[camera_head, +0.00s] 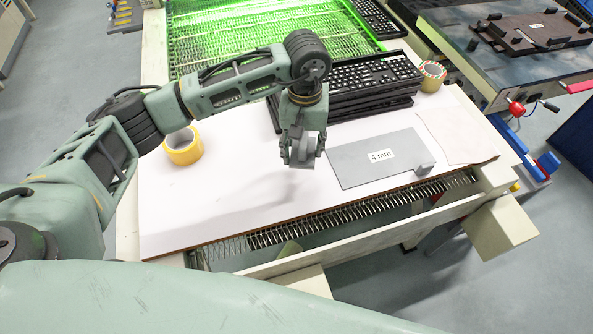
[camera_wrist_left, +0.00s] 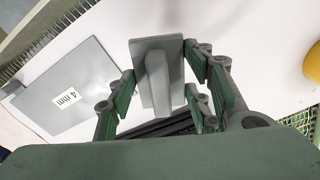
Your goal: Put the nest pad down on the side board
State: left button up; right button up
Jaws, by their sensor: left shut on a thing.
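My left gripper (camera_head: 303,157) is shut on a small grey pad, which I take for the nest pad (camera_head: 309,145). In the left wrist view the pad (camera_wrist_left: 171,49) is a flat plate with a raised bar, between the green fingers. The gripper hangs above the white side board (camera_head: 215,215), left of a grey plate marked "4 mm" (camera_head: 350,173). The fingers partly hide the pad in the head view. I cannot tell the exact gap between pad and board. My right gripper is out of view.
A small grey block (camera_head: 424,170) is at the marked plate's right corner. A yellow tape roll (camera_head: 183,147) stands at the left, and another tape roll (camera_head: 432,76) at the back right. The board's front left is clear.

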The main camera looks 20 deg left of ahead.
pick_arm(q)
jog(key=p, duration=0.2)
send_over(293, 190)
jog(key=f, duration=0.2)
jog(key=shift+w+f, duration=0.35)
jog(key=shift+s+f, duration=0.45)
notch_tip(293, 190, down, 3)
jog(key=shift+d+f+p, duration=0.1)
jog(key=shift+f+p, duration=0.05)
jog(key=shift+p, duration=0.65)
jog(key=shift+f, duration=0.3)
jog(key=shift+f, duration=0.2)
jog(key=o, duration=1.2)
